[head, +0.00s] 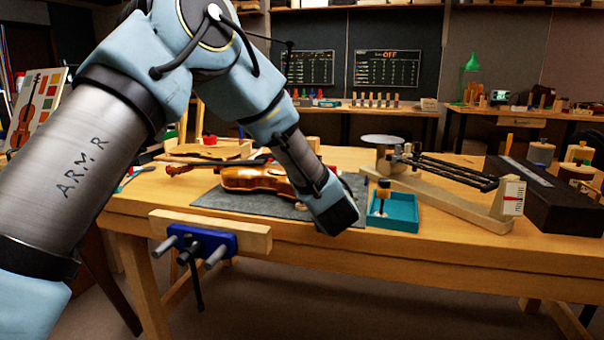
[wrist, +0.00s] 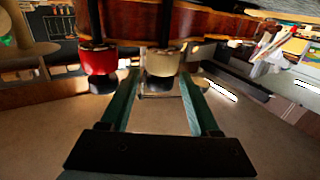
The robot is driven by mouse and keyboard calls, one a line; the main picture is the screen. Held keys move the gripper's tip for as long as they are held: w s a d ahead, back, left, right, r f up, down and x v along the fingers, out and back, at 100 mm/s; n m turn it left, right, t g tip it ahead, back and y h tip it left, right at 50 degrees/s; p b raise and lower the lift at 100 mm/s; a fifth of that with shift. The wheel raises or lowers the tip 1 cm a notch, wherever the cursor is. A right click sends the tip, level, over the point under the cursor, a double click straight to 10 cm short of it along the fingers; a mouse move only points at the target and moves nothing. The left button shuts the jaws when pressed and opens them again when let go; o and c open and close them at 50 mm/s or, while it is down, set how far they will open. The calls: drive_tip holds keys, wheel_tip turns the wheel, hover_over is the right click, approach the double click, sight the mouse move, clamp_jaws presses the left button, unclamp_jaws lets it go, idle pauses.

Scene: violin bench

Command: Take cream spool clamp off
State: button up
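The cream spool clamp (wrist: 163,62) sits on the violin's edge in the middle of the wrist view, with a dark part at its lower end. My gripper (wrist: 159,74) is open, its two green fingers on either side of the cream clamp's lower end. I cannot tell whether either finger touches it. A red spool clamp (wrist: 98,60) is on the same edge just to the left. The violin (head: 250,178) lies on a grey mat (head: 235,203) in the head view. There my wrist covers its right end and hides the fingers and the cream clamp.
A teal tray (head: 407,212) right of the mat holds a dark-topped clamp (head: 383,193). A balance scale (head: 440,182) and a black box (head: 548,200) stand further right. A blue vise (head: 208,240) with a wooden jaw is on the bench's front edge.

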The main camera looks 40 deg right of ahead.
drive_tip(key=b+v, duration=0.1)
drive_tip(key=v, duration=0.9)
drive_tip(key=shift+s+a, duration=0.15)
drive_tip(key=shift+s, duration=0.25)
